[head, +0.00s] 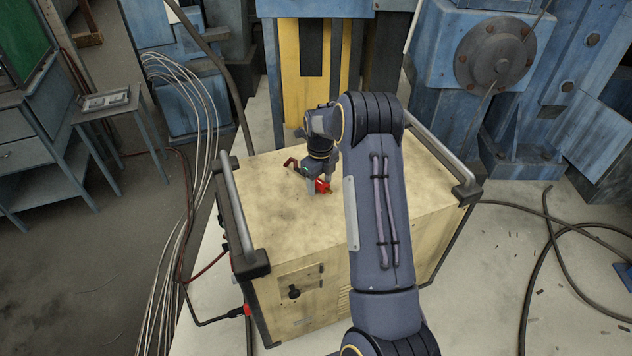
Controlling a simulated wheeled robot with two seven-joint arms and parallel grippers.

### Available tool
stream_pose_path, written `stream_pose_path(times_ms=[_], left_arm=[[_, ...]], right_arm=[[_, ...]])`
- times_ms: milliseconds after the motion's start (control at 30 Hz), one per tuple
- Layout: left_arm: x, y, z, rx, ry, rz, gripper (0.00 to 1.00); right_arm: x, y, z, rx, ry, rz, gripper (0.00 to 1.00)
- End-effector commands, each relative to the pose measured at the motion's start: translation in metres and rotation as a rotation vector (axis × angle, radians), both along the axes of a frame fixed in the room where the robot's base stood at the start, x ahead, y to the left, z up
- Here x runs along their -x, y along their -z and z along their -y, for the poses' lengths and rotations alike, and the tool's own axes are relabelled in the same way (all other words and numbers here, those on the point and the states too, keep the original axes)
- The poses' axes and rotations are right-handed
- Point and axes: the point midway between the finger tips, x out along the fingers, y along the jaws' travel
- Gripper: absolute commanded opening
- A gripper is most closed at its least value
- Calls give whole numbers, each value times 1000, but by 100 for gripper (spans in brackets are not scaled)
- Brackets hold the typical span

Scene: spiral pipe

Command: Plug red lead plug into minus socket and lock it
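My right gripper (321,184) points down just above the top of the cream welding machine (263,213). A short dark red piece of lead curves out on the left of the gripper. I cannot tell whether the plug touches the machine's top. A second red connector (239,311) on a black cable sits at the machine's front left edge. I cannot make out a minus socket; the front face is partly hidden by my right arm. My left gripper is not in view.
Grey handles (236,205) rise at both ends of the machine. A black knob (293,292) is on its front. Loose pale cables (205,110) hang at left; black hoses (548,235) lie on the floor at right. A small table (108,101) stands at far left.

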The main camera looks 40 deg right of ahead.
Motion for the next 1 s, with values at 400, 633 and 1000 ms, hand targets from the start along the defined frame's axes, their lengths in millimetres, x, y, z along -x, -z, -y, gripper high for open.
stream_pose_path(times_ms=[400, 633, 1000], left_arm=[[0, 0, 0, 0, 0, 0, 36], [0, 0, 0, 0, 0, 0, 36], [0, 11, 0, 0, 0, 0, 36]], right_arm=[[0, -1, 0, 1, -1, 1, 6], [-1, -2, 0, 1, -1, 2, 5], [4, -44, -10, 0, -4, 4, 5]])
